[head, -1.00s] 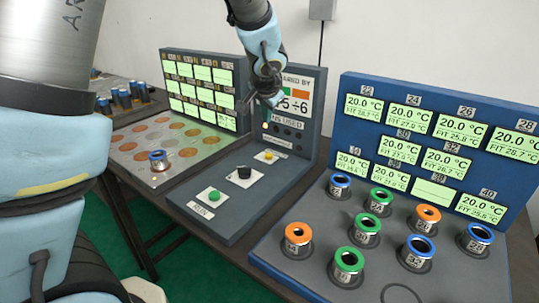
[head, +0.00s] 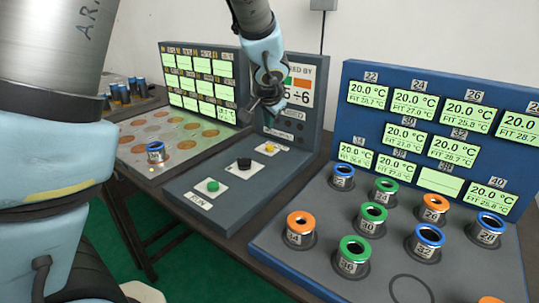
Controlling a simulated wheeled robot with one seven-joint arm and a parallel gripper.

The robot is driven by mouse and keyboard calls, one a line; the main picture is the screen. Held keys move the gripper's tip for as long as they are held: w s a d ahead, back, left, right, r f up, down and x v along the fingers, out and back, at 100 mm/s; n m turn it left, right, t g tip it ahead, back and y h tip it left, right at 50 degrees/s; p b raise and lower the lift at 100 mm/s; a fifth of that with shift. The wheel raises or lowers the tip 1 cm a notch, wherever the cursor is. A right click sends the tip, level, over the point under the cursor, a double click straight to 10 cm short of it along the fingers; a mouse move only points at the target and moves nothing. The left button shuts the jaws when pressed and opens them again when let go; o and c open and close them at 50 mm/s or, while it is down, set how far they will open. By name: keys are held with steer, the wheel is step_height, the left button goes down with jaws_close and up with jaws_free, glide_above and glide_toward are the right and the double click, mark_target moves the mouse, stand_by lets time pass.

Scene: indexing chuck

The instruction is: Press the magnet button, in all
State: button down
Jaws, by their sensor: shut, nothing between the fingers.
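My gripper (head: 264,112) hangs from the arm at the upper middle, in front of the grey back panel, with its fingers shut and empty. Below it is the grey control box (head: 215,211) with a green button (head: 213,186), a black knob or button (head: 244,164) and a yellow button (head: 270,147), each on a white plate. The green one is labelled RUN; the other labels are too small to read, so I cannot tell which is the magnet button. In the picture my gripper is just above the yellow button, apart from it.
A blue-framed display board (head: 440,130) stands at the right, behind a grey deck with several ringed collars (head: 354,255). A plate with round discs (head: 190,130) and one blue-ringed collar (head: 156,152) lies left of the control box. The back panel (head: 318,110) stands close behind my gripper.

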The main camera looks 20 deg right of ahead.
mark_target(268, 148)
steer(key=shift+f+b, duration=1.55)
steer(key=shift+f, duration=0.4)
steer(key=shift+f, duration=0.1)
stand_by(0.4)
steer(key=shift+f+b, duration=0.35)
steer(key=shift+b, duration=0.25)
steer(key=shift+f+b, duration=0.45)
steer(key=shift+b, duration=0.1)
stand_by(0.5)
stand_by(0.3)
steer(key=shift+r+p, duration=0.65)
steer(key=shift+r, duration=0.25)
step_height(268, 148, up, 5)
steer(key=p, duration=0.4)
